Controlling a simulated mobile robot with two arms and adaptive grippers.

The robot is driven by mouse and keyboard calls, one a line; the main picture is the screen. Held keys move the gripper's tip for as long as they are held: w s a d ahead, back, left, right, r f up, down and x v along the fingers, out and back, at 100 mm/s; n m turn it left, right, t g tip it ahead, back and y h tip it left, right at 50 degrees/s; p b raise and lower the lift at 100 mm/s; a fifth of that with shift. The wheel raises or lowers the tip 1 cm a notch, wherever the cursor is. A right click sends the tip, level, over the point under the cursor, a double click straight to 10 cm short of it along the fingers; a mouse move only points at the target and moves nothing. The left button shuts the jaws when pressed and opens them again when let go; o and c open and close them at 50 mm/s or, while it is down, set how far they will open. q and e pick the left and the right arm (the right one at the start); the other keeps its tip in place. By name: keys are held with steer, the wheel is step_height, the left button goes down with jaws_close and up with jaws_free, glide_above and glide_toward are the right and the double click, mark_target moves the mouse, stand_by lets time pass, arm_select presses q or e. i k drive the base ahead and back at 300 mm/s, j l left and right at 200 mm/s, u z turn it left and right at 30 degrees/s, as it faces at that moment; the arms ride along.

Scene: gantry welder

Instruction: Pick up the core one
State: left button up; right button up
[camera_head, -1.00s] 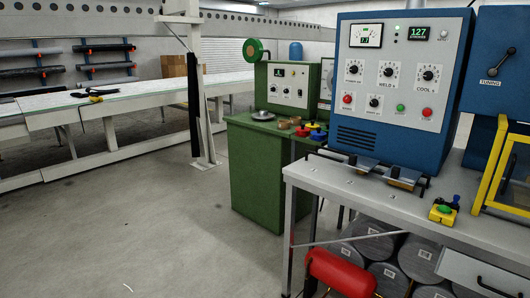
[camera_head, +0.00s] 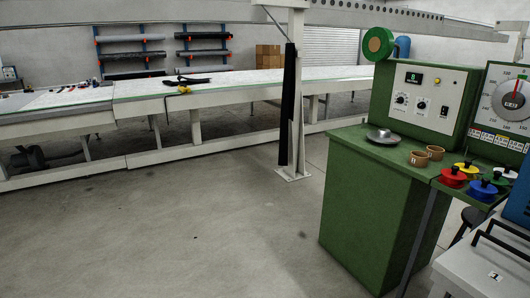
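Two small tan ring-shaped cores stand on the green cabinet top (camera_head: 352,137) at the right. The nearer core (camera_head: 419,159) is at the left of the pair, and the other core (camera_head: 435,153) is just behind it to the right. Any number on them is too small for me to read surely. A round metal disc piece (camera_head: 383,137) lies to their left. Neither of my grippers is in view.
Red (camera_head: 453,177), yellow, blue and green knobbed pieces stand right of the cores. A green control box (camera_head: 425,98) rises behind them. A grey bench corner (camera_head: 475,268) is at lower right. A white post (camera_head: 296,100) stands mid-view.

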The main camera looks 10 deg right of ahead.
mark_target(417, 158)
steer(key=i+z, duration=0.1)
steer(key=i, duration=0.35)
steer(key=i+j+z, duration=0.15)
steer(key=i, duration=0.25)
steer(key=i+j+z, duration=0.1)
steer(key=i, duration=0.35)
steer(key=i+j+z, duration=0.1)
steer(key=i, duration=0.3)
steer(key=j, duration=0.1)
